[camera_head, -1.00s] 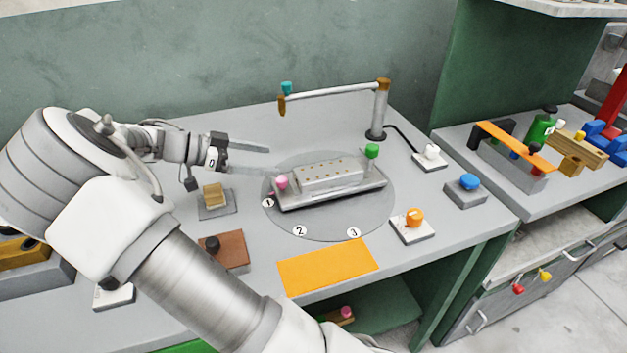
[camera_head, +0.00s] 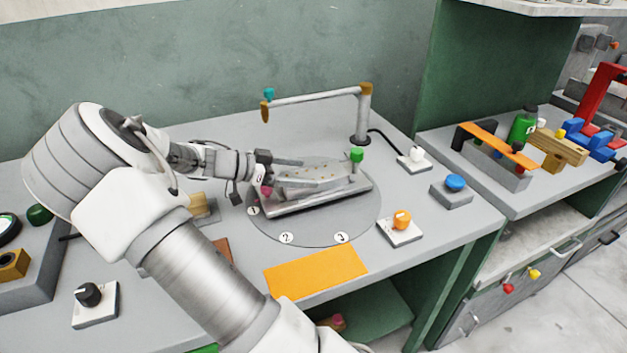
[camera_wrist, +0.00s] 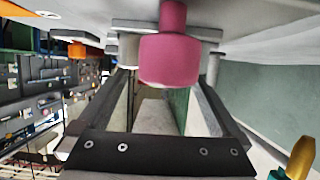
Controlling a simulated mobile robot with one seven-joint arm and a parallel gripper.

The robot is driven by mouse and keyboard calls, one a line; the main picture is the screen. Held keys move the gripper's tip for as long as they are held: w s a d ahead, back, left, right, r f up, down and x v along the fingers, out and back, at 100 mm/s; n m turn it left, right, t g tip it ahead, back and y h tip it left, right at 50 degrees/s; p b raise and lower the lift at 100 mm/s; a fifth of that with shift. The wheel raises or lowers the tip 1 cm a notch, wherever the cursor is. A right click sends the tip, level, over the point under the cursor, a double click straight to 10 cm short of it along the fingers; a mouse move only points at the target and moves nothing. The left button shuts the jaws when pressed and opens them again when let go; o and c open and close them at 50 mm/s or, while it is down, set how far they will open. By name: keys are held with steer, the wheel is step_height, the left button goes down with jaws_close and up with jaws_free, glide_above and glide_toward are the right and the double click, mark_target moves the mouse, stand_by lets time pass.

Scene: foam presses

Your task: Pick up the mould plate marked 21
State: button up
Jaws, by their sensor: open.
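A grey plate with brass dots on its top (camera_head: 318,170) lies on a flat grey base (camera_head: 330,200) on the round turntable. No number 21 is legible, so I cannot confirm its mark. The base has a pink knob at its left end (camera_head: 266,190) and a green knob at its right (camera_head: 356,155). My gripper (camera_head: 308,172) is open at the plate's left end, its fingers reaching along the plate. Contact cannot be told. In the wrist view the pink knob (camera_wrist: 170,60) shows large between the open fingers (camera_wrist: 168,85).
A grey bar on a post (camera_head: 318,97) stands behind the turntable (camera_head: 300,238). An orange sheet (camera_head: 316,271) lies in front. White, orange and blue buttons (camera_head: 454,184) are at the right. A side bench (camera_head: 560,185) holds coloured parts.

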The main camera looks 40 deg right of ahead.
mark_target(312, 174)
steer(key=x, duration=0.4)
steer(key=shift+f, duration=0.25)
steer(key=shift+r, duration=0.1)
jaws_close()
